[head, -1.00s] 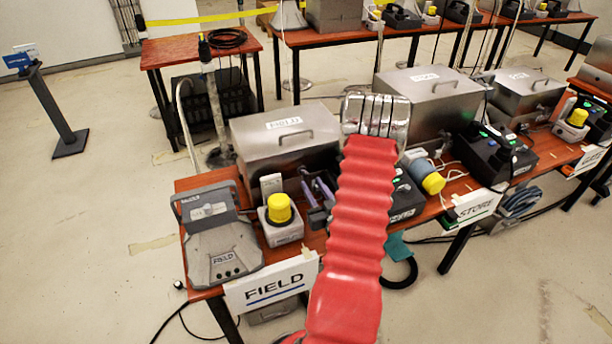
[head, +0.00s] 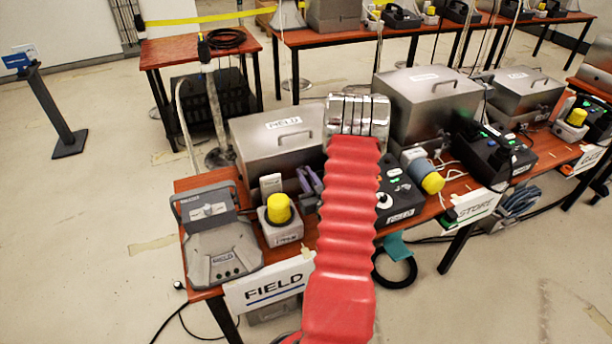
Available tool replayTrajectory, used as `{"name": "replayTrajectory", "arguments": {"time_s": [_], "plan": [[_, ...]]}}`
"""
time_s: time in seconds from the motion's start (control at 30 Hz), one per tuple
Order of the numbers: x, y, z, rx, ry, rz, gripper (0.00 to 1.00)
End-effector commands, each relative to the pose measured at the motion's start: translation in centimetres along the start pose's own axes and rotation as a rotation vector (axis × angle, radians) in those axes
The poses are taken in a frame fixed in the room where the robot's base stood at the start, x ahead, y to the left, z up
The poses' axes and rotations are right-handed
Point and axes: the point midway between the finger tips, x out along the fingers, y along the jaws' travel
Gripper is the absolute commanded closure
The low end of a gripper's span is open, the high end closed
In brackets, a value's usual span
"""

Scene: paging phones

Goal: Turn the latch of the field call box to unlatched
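A steel box (head: 262,150) with a lid handle and a label that seems to read FIELD stands at the back of the near table. A grey sloped unit (head: 220,240) marked FIELD sits at the table's left front. I cannot tell which is the call box, and no latch can be made out. My red-sleeved arm with its silver joint crosses in front of the steel box's right side. Two purple prongs, seemingly my gripper (head: 311,182), show left of the sleeve, apart and with nothing visible between them. They look close to the box's front; contact cannot be judged.
A white block with a yellow cap (head: 279,210) stands between the grey unit and my arm. A black control box (head: 398,195) and a blue-grey cylinder with yellow end (head: 425,172) are to the right. A FIELD sign (head: 270,284) hangs at the front edge.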

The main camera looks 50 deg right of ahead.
Motion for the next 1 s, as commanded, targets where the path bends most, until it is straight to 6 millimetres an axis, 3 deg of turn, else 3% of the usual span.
{"name": "replayTrajectory", "arguments": {"time_s": [0.23, 0.67, 1.0], "plan": [[0.0, -0.03, 0.01, 0.0, 0.0, 0.0, 1.0], [0.0, -0.02, 0.01, 0.021, 0.0, -0.001, 1.0], [0.01, 0.2, 0.03, 0.168, 0.0, 0.0, 1.0]]}}
